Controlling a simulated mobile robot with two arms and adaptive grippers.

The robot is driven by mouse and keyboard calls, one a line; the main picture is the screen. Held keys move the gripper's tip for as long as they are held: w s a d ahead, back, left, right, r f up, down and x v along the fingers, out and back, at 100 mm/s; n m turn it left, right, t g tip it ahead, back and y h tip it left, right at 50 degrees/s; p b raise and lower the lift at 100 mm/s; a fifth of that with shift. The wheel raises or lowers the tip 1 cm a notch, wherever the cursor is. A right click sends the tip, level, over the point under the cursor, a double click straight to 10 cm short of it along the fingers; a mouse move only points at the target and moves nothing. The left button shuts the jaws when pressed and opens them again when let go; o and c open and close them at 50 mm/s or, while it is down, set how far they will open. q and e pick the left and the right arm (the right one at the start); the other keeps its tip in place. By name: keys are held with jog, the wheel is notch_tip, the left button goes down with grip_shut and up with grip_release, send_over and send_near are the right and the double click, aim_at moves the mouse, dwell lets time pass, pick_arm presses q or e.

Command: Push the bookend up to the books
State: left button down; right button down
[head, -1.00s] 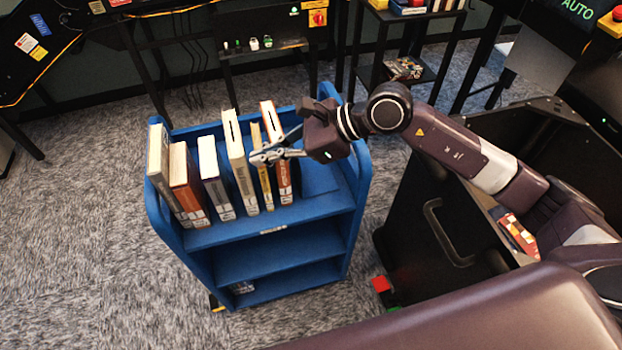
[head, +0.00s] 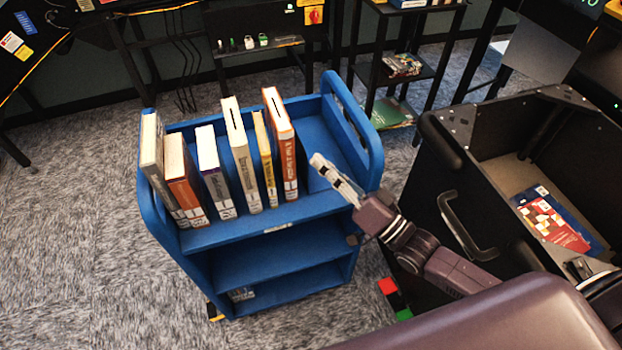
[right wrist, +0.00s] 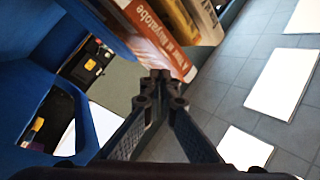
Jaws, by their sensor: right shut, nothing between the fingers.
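Several upright books (head: 240,160) stand in a row on the top shelf of a blue cart (head: 258,228). The orange-and-white book (head: 283,150) is at the row's right end; its spine also shows in the right wrist view (right wrist: 160,48). I cannot clearly pick out a bookend; anything blue right of that book blends with the cart. My right gripper (head: 318,160) is shut and empty, over the right part of the top shelf, a little right of the orange-and-white book. Its closed fingertips (right wrist: 158,78) show near that book in the wrist view. My left gripper is not in view.
The cart's raised right end panel (head: 352,125) stands beside my right gripper. A black bin (head: 445,190) with a handle is close on the right, holding a red-and-blue book (head: 560,222). A dark rack (head: 405,65) stands behind. Carpet is clear at left.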

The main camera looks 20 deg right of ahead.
aim_at(314, 183)
jog(key=s+d+f+m+h+b, duration=0.1)
jog(key=d+f+m+h, duration=0.25)
jog(key=f+m, duration=0.25)
jog(key=s+d+f+m+h, duration=0.1)
jog(key=d+f+m+h, duration=0.25)
jog(key=f+m, duration=0.3)
jog(key=shift+y, duration=0.4)
jog(key=b+x, duration=0.2)
jog(key=x, duration=0.7)
jog(key=a, duration=0.1)
jog(key=a+p, duration=0.1)
jog(key=a, duration=0.1)
jog(key=shift+w+r, duration=0.15)
jog(key=shift+w, duration=0.25)
jog(key=shift+s+a, duration=0.1)
jog(key=shift+a, duration=0.45)
